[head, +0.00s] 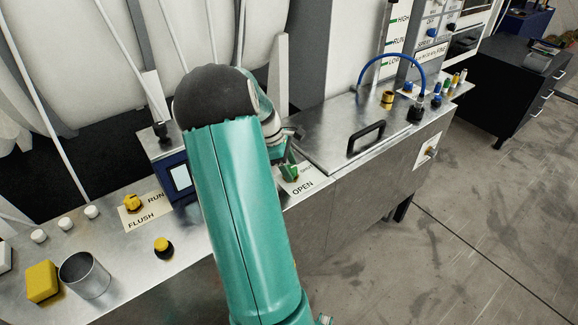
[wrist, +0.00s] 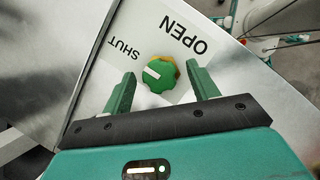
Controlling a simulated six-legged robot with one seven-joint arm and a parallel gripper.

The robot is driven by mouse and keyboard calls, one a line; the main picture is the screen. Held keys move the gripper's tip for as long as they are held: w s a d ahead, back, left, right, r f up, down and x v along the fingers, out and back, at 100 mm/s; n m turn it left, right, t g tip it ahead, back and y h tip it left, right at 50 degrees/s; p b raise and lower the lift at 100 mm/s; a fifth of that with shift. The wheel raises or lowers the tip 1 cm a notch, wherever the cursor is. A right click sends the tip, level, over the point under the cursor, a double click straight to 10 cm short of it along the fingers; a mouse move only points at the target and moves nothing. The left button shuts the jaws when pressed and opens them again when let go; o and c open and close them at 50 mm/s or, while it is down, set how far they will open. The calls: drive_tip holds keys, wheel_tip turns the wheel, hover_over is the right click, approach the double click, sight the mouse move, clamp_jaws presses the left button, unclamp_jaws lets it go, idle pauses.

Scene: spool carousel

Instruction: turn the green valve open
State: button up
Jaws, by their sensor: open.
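The green valve (wrist: 160,76) is a round lobed knob with a white pointer line and some yellow-orange at its edge. It sits on a white plate (wrist: 205,75) marked SHUT and OPEN. The pointer line lies toward the left, on the SHUT side. My gripper (wrist: 162,74) is open, with one green finger on either side of the knob and a visible gap at each side. In the head view the valve (head: 290,173) shows by the OPEN label, and my gripper (head: 283,150) is just above it, partly hidden by my arm.
A yellow knob (head: 133,203) marked RUN and FLUSH, a yellow button (head: 162,246), a metal cup (head: 84,275) and a yellow block (head: 42,281) stand on the left of the bench. A lid with a black handle (head: 366,138) lies right of the valve.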

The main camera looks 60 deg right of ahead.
drive_tip(key=shift+f, duration=0.1)
drive_tip(key=c, duration=1)
drive_tip(key=shift+m, duration=0.3)
drive_tip(key=m, duration=0.1)
drive_tip(key=m+y, duration=0.1)
drive_tip(key=m, duration=0.1)
drive_tip(key=shift+w+d+y, duration=0.1)
drive_tip(key=shift+d+y, duration=0.05)
drive_tip(key=shift+y, duration=0.15)
drive_tip(key=m, duration=0.2)
drive_tip(key=m+y, duration=0.1)
drive_tip(key=m, duration=0.2)
drive_tip(key=shift+d+y, duration=0.1)
drive_tip(key=shift+y, duration=0.2)
drive_tip(key=m+t+y, duration=0.1)
drive_tip(key=m, duration=0.3)
drive_tip(key=shift+d+m, duration=0.1)
drive_tip(key=shift+m, duration=0.2)
drive_tip(key=m+t, duration=0.1)
drive_tip(key=m, duration=0.1)
drive_tip(key=m+y, duration=0.1)
drive_tip(key=m, duration=0.1)
drive_tip(key=shift+s+d+m+t, duration=0.1)
drive_tip(key=shift+s+m+t, duration=0.1)
drive_tip(key=shift+m+t, duration=0.15)
